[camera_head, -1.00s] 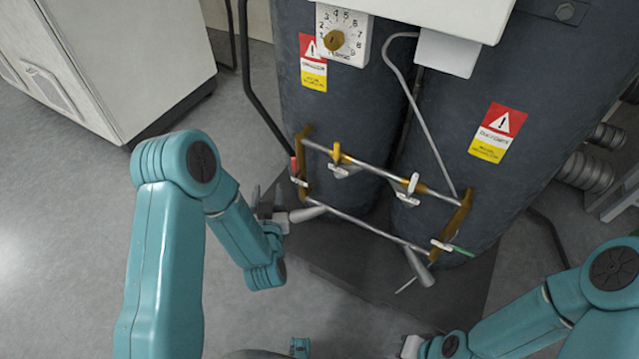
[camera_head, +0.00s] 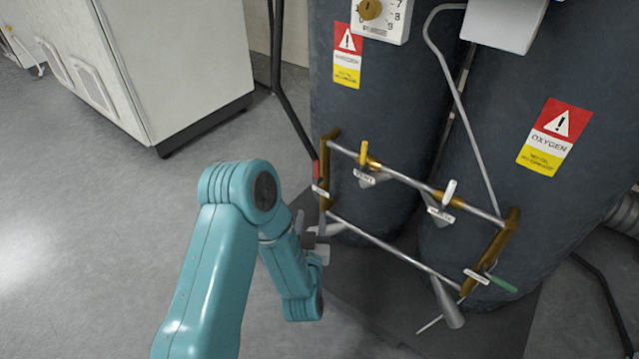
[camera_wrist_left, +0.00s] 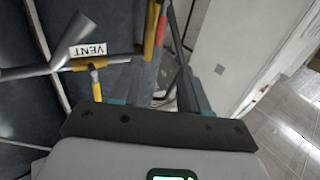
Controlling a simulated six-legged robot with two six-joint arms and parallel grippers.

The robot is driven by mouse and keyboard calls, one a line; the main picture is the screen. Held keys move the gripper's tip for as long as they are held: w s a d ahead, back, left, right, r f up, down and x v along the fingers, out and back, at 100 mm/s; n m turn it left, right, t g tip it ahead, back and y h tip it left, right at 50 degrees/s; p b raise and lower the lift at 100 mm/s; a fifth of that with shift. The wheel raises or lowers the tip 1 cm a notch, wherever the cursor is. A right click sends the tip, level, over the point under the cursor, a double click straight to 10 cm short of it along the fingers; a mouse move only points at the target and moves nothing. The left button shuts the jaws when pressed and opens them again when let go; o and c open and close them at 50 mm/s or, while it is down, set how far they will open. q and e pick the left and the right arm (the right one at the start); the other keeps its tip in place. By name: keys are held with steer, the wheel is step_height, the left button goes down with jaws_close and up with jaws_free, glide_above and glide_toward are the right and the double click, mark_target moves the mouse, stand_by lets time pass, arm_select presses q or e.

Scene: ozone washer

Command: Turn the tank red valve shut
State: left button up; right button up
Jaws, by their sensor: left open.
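The red valve handle (camera_head: 317,170) is a small red lever at the upper left end of the pipe frame (camera_head: 396,250) in front of the dark tanks. It points up beside a brass upright, with a white tag just below. In the left wrist view a red handle (camera_wrist_left: 161,31) shows at the top, next to the yellow pipe end. My left gripper (camera_head: 322,234) is open, below the red handle and apart from it, near the frame's lower left corner. Its fingers are partly hidden by my wrist. My right gripper is out of view.
Yellow (camera_head: 363,153), white (camera_head: 449,192) and green (camera_head: 501,283) handles sit along the frame. The tank with the oxygen label (camera_head: 553,136) stands on the right. A white cabinet (camera_head: 160,60) stands at the back left. The floor at left is clear.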

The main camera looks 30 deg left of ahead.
mark_target(316, 172)
arm_select(q)
steer(key=b+x, duration=0.2)
steer(key=x, duration=1.2)
steer(key=shift+w+a+f, duration=0.15)
steer(key=shift+w+a, duration=0.45)
steer(key=shift+w, duration=0.3)
steer(key=shift+b, duration=0.3)
jaws_close()
